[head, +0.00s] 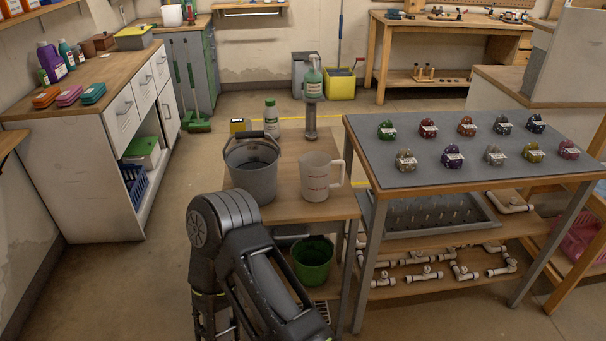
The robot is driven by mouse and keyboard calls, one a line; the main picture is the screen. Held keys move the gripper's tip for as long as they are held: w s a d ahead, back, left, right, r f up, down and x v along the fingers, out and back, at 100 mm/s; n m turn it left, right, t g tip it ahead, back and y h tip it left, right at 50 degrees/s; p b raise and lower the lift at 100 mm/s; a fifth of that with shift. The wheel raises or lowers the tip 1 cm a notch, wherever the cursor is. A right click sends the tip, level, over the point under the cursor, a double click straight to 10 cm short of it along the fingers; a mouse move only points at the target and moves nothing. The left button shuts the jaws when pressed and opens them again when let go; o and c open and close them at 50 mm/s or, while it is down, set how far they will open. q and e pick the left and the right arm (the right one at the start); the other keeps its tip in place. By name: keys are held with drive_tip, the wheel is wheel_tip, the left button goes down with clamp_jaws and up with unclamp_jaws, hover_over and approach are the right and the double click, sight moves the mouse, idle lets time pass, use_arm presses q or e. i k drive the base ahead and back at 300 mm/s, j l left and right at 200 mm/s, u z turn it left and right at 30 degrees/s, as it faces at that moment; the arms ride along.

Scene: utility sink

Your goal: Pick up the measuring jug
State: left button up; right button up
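Neither gripper's fingertips can be made out in the head view.
A grey bucket (252,168) stands left of the jug. Behind them are a white bottle with a green cap (271,118) and a green bottle (313,83) above a grey post. Right is a grey-topped workbench (415,171) with several small items. A green bucket (313,262) sits below.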

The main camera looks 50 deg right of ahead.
sight(314, 165)
drive_tip(key=k+l+u, duration=0.15)
drive_tip(key=k+l, duration=0.55)
drive_tip(key=k+l+u, duration=0.1)
drive_tip(key=k+l, duration=0.55)
drive_tip(key=k, duration=0.1)
